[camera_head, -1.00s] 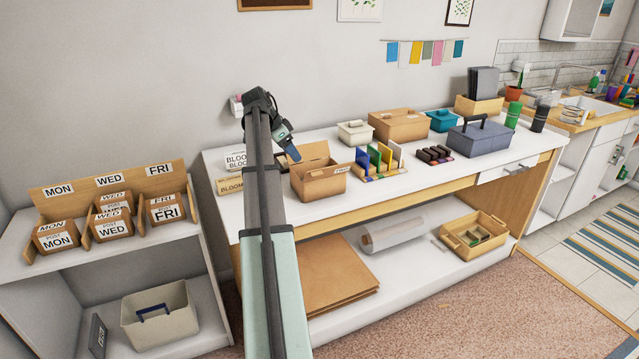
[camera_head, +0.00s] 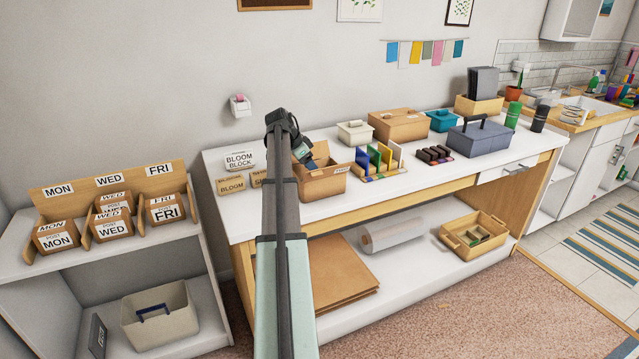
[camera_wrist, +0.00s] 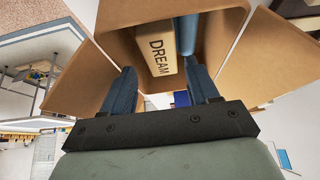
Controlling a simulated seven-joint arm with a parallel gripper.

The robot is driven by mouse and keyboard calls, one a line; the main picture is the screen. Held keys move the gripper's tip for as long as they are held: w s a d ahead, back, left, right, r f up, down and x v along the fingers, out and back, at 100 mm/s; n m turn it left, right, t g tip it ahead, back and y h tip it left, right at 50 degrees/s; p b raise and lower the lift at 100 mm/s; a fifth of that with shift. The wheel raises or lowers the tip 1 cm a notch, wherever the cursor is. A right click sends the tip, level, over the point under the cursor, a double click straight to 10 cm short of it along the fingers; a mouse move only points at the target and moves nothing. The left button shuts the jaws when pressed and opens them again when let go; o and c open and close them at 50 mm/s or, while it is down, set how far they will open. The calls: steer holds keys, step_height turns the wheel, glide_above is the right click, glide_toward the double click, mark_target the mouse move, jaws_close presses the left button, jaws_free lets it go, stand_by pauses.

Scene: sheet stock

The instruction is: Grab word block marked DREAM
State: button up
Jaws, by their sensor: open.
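The DREAM block (camera_wrist: 158,54) is a tan block with dark lettering. In the wrist view it sits inside an open cardboard box (camera_wrist: 118,45), and the box walls surround it. My gripper (camera_wrist: 165,78) is open, with its two blue fingers apart at the box mouth and the block beyond them, between their lines. Nothing is held. In the head view the open box (camera_head: 322,186) stands on the white bench, and my gripper (camera_head: 303,153) is over its left side. The DREAM block is hidden in the head view.
A blue cylinder-like item (camera_wrist: 186,34) lies against the DREAM block in the box. Open box flaps spread around the gripper.

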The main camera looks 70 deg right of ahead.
steer(key=x, duration=0.4)
steer(key=shift+s+d, duration=0.15)
steer(key=shift+d, duration=0.05)
steer(key=shift+s+d+f, duration=0.1)
steer(key=shift+f, duration=0.05)
steer(key=shift+f, duration=0.25)
stand_by(0.3)
steer(key=c, duration=0.8)
